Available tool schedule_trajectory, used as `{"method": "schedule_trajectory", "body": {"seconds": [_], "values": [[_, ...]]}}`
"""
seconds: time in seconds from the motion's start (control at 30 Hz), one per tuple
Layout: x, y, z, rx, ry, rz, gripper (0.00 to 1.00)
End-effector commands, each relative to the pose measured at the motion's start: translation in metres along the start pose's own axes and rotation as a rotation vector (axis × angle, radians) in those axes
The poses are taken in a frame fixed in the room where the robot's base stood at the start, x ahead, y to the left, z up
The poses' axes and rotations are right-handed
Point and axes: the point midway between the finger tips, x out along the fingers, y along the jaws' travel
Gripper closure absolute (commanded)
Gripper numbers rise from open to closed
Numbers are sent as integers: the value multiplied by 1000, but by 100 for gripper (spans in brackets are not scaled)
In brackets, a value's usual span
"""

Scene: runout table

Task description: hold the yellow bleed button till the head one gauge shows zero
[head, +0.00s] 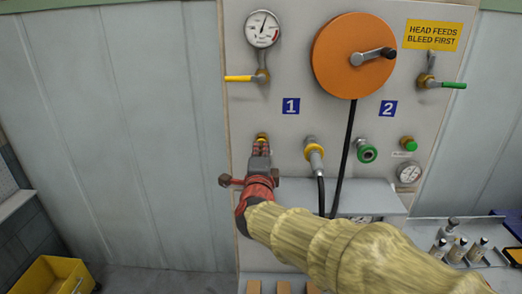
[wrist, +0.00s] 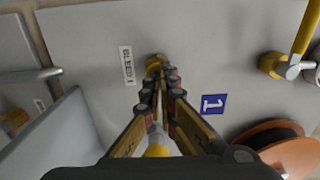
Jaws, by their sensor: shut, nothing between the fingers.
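The yellow bleed button (head: 262,136) is on the panel below the blue 1 plate. It also shows in the wrist view (wrist: 153,62), beside the BLEED 1 label (wrist: 128,65). My gripper (head: 262,148) is shut and empty, with its fingertips right at the button, partly covering it. They seem to touch it; how far it is pressed in I cannot tell. In the wrist view my closed fingertips (wrist: 168,76) overlap the button's lower edge. The head one gauge (head: 262,28) at top left has its needle pointing up, slightly right of vertical, away from the scale's ends.
The yellow-handled valve (head: 243,78) is below the gauge. A hose coupling (head: 314,152) is right of my gripper. An orange reel (head: 340,60), a green coupling (head: 367,153), a green button (head: 410,144) and a second gauge (head: 409,173) are further right. The wall left of the panel is bare.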

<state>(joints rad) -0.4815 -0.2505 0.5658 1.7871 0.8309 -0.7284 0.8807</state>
Motion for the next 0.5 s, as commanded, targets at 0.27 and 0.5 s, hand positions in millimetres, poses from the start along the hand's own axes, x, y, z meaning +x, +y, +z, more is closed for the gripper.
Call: {"method": "schedule_trajectory", "body": {"seconds": [0.27, 0.5], "values": [[19, 3, -1, 1, 2, -1, 100], [22, -1, 0, 0, 0, -1, 100]]}}
